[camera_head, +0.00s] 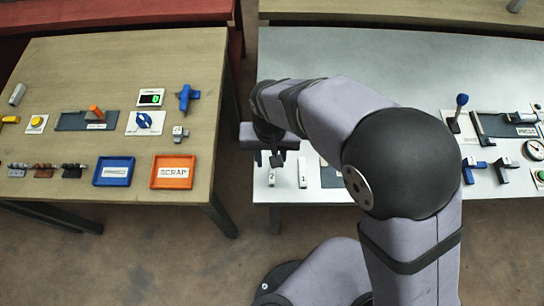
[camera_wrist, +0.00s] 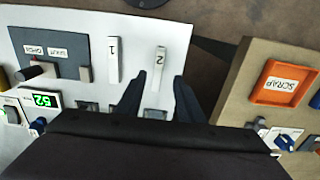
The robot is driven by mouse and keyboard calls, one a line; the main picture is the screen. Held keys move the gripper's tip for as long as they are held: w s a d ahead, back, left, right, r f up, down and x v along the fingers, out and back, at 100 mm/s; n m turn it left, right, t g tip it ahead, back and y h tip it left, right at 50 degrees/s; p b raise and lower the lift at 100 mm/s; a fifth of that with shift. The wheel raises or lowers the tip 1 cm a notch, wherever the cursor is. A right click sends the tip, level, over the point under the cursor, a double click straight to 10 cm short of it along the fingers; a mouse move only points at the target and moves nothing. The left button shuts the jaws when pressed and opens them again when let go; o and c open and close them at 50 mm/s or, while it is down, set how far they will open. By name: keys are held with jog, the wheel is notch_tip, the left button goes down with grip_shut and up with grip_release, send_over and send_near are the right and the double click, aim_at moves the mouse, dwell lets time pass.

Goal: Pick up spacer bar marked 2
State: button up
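The spacer bar marked 2 (camera_wrist: 159,68) is a slim white bar lying on the pale table, and it also shows in the head view (camera_head: 271,177). A similar white bar marked 1 (camera_wrist: 114,62) lies beside it, apart from it. My gripper (camera_wrist: 156,82) is open, with its two dark fingers on either side of the bar marked 2 in the wrist view. In the head view my gripper (camera_head: 276,160) hangs over the table's front left edge, just behind the bar marked 2. Its height above the bar is hard to tell. Nothing shows between the fingers as gripped.
A grey fixture plate (camera_wrist: 62,55) lies beside the bar marked 1. The wooden table to the left holds an orange SCRAP tray (camera_head: 174,171) and a blue tray (camera_head: 114,171). A floor gap separates the two tables. My arm hides the middle of the pale table.

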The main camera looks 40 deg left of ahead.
jog(key=shift+w+d+f+p, duration=0.15)
jog(key=shift+f+p, duration=0.7)
jog(key=shift+f, duration=1.65)
grip_shut()
